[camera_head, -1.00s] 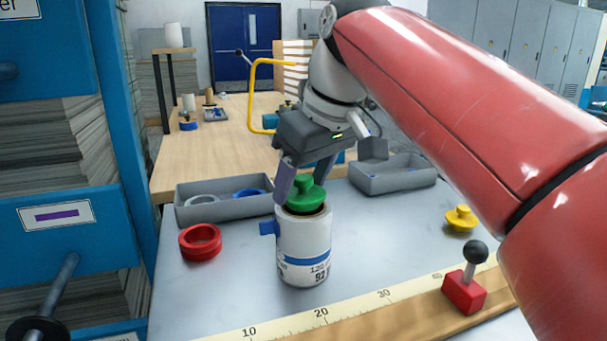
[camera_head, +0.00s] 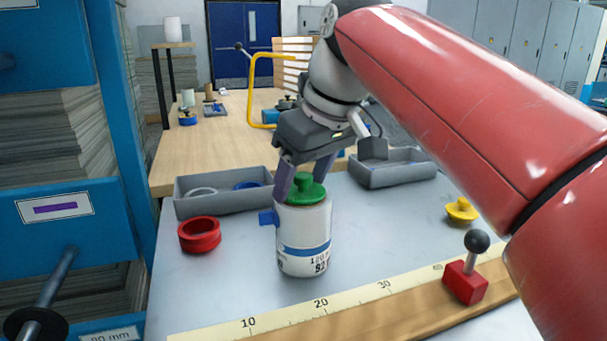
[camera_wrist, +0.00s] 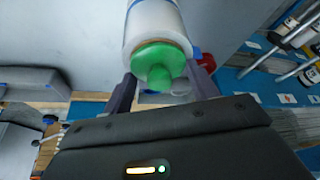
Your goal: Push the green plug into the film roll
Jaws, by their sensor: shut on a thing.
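The white film roll (camera_head: 303,240), with a blue stripe and printed label, stands upright on the grey table. The green plug (camera_head: 306,190) sits at its top end, its flange covering the opening; how deep its lower part goes is hidden. My gripper (camera_head: 305,177) is above the roll and shut on the green plug, one finger on each side. In the wrist view the green plug (camera_wrist: 156,64) lies between my fingers, at the end of the film roll (camera_wrist: 152,22). A blue tab (camera_head: 267,218) sticks out from the roll's left side.
A red ring (camera_head: 199,236) lies left of the roll. Grey bins (camera_head: 222,205) (camera_head: 395,180) stand behind it on both sides. A yellow plug (camera_head: 461,211) and a red block with a black-knobbed lever (camera_head: 465,284) are at right. A ruler (camera_head: 285,318) runs along the front.

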